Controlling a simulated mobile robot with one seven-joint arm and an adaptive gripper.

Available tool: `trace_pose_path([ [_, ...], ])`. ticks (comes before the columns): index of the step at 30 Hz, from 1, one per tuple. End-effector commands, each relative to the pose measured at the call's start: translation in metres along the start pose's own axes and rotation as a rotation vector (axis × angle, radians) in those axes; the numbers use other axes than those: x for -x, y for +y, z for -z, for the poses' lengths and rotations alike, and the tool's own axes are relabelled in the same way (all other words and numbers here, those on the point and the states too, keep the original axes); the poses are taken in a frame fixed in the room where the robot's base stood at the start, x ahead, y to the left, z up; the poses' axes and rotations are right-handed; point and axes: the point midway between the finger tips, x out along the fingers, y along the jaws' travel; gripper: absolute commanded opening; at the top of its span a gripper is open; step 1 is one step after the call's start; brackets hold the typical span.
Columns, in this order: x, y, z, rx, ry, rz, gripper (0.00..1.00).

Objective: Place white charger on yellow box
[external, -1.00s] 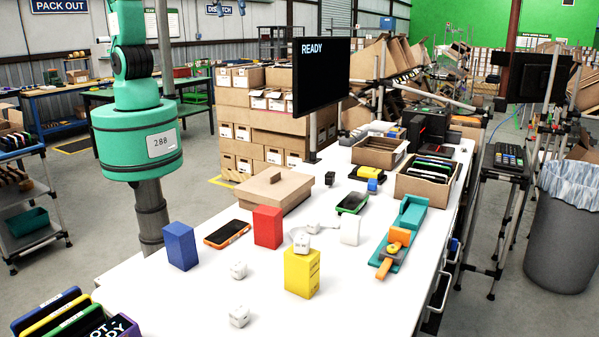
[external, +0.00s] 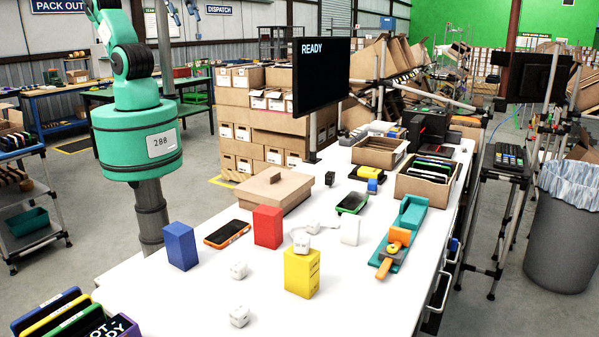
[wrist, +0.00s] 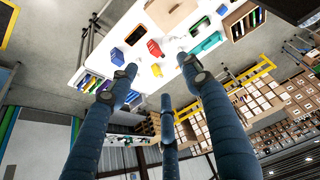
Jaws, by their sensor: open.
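The yellow box (external: 302,275) stands upright near the table's front edge; it also shows in the wrist view (wrist: 157,70). A white charger cube (external: 302,243) appears to rest on its top. Another white charger piece (external: 313,227) shows just behind it, with a thin loop beside it. Two more white charger cubes lie on the table to the left, one farther back (external: 238,270) and one nearer (external: 239,316). My gripper (wrist: 157,66) is open and empty, its dark fingers spread wide. It is raised well away from the table, with its fingertips at the external view's top edge.
A red box (external: 268,227), a blue box (external: 180,246) and an orange-edged phone (external: 227,233) stand or lie left of the yellow box. A white block (external: 350,231) and a teal-orange tool (external: 397,240) are to the right. A monitor (external: 321,75) rises behind.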

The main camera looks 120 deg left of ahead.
Motion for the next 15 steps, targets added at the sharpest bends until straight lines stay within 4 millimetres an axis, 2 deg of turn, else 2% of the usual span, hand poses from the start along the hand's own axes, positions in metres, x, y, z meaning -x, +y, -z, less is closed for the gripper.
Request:
trace_pose_path([
  [1, 0.001, -0.002, -0.011, -0.005, 0.009, 0.002, 0.49],
  [6, 0.001, -0.005, -0.034, -0.024, 0.025, 0.005, 0.49],
  [15, 0.001, -0.007, -0.043, -0.033, 0.030, 0.007, 0.49],
])
